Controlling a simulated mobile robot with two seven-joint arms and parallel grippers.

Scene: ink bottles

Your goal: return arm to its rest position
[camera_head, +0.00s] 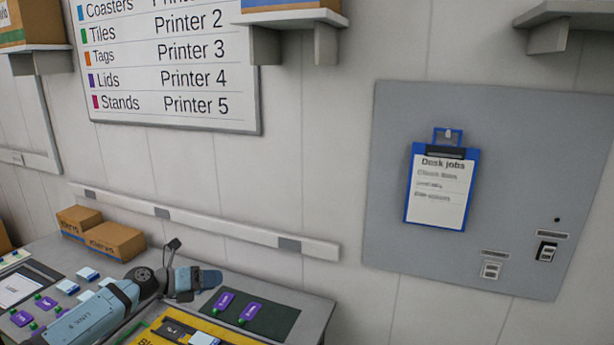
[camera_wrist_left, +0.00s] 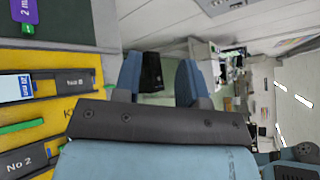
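My left arm (camera_head: 95,315) comes in from the lower left in the head view, over the table. Its gripper (camera_head: 200,280) is above the table near the wall side, beside a dark mat. In the left wrist view its two blue fingers (camera_wrist_left: 158,80) stand apart with a gap between them. A black shape (camera_wrist_left: 151,72) shows beside the left finger; I cannot tell if it is part of the finger or lies behind it. No held object is clear.
The table carries two cardboard boxes (camera_head: 115,240), purple tags (camera_head: 224,301) on a dark mat (camera_head: 275,318), and a yellow tray (camera_head: 228,333) near my arm. A rail (camera_head: 205,222) runs along the wall. A blue clipboard (camera_head: 441,187) hangs on a grey panel (camera_head: 393,150).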

